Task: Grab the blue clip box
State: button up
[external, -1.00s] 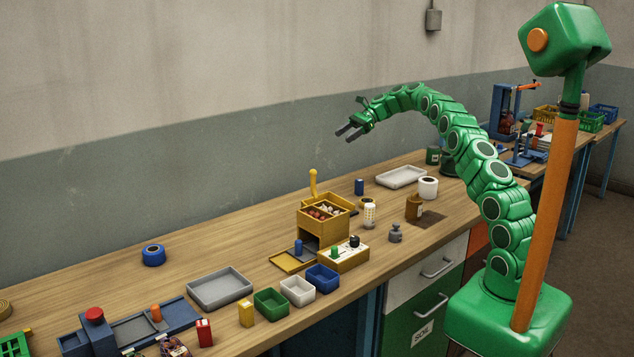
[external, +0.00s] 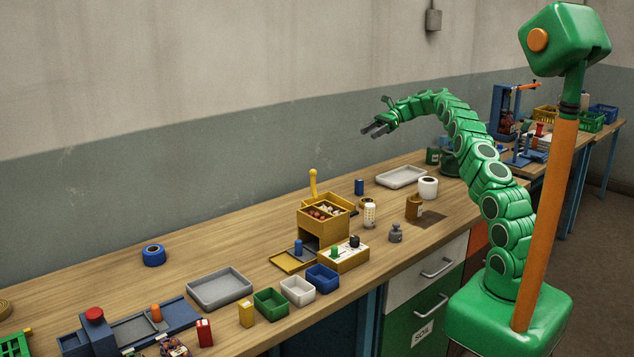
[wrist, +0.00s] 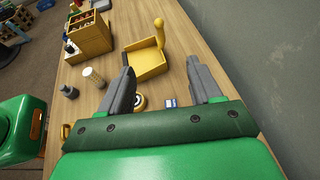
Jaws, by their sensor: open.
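The blue clip box (external: 359,187) looks like a small upright blue box on the bench, behind the yellow sorting unit and to its right. In the wrist view, a small blue and white box (wrist: 171,104) shows low between my fingers, just above the green palm edge, partly hidden. My gripper (external: 369,131) is open and empty, well above the bench and the box. Its two grey fingers (wrist: 161,66) are spread wide in the wrist view.
The wall is behind.

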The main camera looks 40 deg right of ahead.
send_near(357, 187)
jog(key=x, duration=0.2)
jog(key=shift+w+a+f, duration=0.25)
jog(key=shift+w, duration=0.05)
jog(key=shift+f, duration=0.2)
jog(key=shift+x, duration=3.95)
jog(key=shift+s+r, duration=0.15)
jog(key=c, duration=1)
jog(key=shift+a, duration=0.1)
jog(key=shift+c, duration=0.2)
jog(key=shift+r, duration=0.15)
